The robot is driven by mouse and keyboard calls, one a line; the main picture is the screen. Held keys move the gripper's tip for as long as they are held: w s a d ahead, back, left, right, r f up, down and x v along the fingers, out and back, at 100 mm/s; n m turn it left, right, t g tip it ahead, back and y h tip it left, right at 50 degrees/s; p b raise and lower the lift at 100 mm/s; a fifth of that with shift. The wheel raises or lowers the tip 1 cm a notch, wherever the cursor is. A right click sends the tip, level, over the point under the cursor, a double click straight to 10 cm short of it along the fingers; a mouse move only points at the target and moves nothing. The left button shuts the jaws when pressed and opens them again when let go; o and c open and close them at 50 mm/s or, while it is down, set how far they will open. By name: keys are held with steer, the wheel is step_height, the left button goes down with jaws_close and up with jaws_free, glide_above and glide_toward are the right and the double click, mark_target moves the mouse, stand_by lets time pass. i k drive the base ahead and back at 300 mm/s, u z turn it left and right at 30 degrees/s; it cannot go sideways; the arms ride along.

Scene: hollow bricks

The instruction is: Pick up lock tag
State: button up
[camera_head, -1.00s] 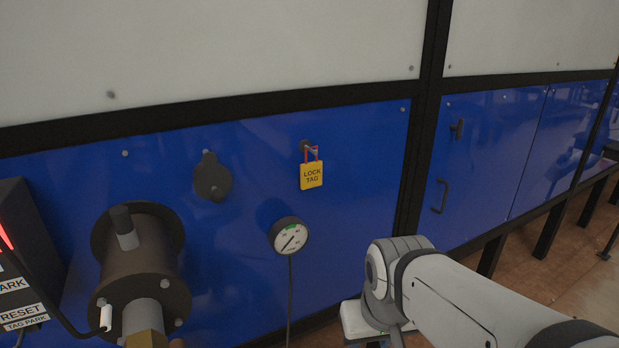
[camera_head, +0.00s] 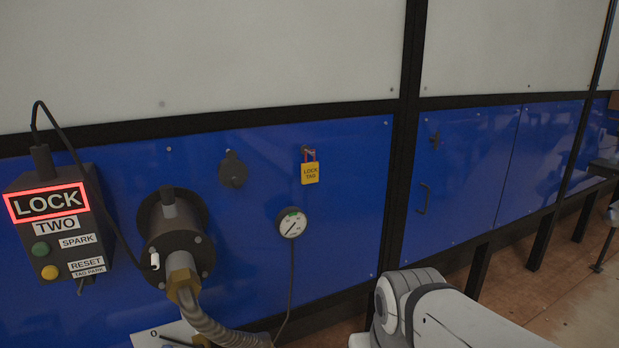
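The lock tag (camera_head: 310,173) is a yellow tag with dark "LOCK TAG" lettering and a red shackle. It hangs from a short peg (camera_head: 306,150) on the blue wall panel, right of the picture's upper middle edge of the gauge. My arm (camera_head: 440,310) shows at the bottom right, below and to the right of the tag and well apart from it. My gripper is outside the picture, so its state is hidden.
A round gauge (camera_head: 292,223) with a cable is below the tag. A dark round cover (camera_head: 232,170) and a flanged fitting with a hose (camera_head: 213,322) are to the left. A black post (camera_head: 402,150) stands right of the tag.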

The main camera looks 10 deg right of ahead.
mark_target(310, 172)
steer(key=u, duration=0.15)
steer(key=i, duration=0.9)
steer(key=z, duration=0.05)
